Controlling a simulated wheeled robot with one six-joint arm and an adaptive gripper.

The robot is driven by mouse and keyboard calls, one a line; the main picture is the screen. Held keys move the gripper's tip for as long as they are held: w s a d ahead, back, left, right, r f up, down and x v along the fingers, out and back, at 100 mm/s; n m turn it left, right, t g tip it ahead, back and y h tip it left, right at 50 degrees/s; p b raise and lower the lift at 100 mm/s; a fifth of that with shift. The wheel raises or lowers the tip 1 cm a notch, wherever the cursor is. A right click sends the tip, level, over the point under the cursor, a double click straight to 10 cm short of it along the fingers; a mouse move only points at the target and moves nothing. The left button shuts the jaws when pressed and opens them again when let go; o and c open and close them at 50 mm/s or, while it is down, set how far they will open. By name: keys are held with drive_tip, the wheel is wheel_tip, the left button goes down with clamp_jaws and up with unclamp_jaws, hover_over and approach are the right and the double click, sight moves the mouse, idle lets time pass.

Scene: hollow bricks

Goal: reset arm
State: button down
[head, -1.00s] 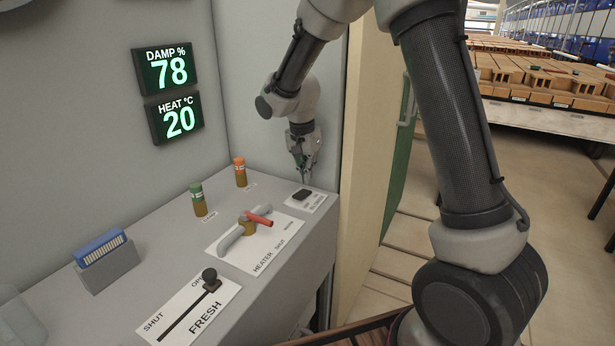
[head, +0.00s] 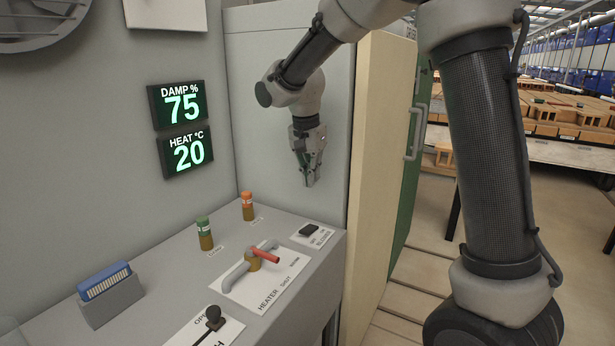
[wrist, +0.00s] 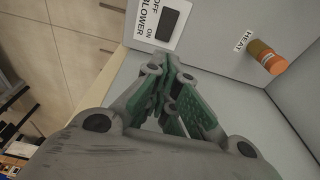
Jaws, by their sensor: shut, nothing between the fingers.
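My gripper (head: 309,182) hangs with fingers down above the back right of the grey control bench, empty and shut. In the head view it is above the blower switch (head: 309,230) and clear of it. In the wrist view my gripper (wrist: 172,62) has its green fingers drawn together, with the blower switch (wrist: 166,25) beyond them. The orange-topped heat peg (wrist: 266,57) is to their right; it also stands on the bench in the head view (head: 247,206).
The heater valve with a red handle (head: 264,256), the fresh-air lever (head: 214,318), a green-topped peg (head: 204,233) and a blue block in a grey holder (head: 104,282) are on the bench (head: 165,255). Displays read damp 75 (head: 180,105) and heat 20 (head: 186,153). A green door (head: 409,165) stands open at right.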

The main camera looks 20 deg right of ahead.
drive_tip(key=s+d+r+n+t, duration=0.1)
drive_tip(key=s+d, duration=0.4)
drive_tip(key=s, duration=0.5)
drive_tip(key=s+d+r+n+t+y, duration=0.1)
drive_tip(key=s+d+n, duration=0.4)
drive_tip(key=s, duration=0.5)
drive_tip(key=s+d+r+n+t, duration=0.1)
drive_tip(key=s+d+r+n, duration=0.2)
drive_tip(key=s, duration=0.7)
drive_tip(key=shift+d+r, duration=0.35)
drive_tip(key=shift+d, duration=0.9)
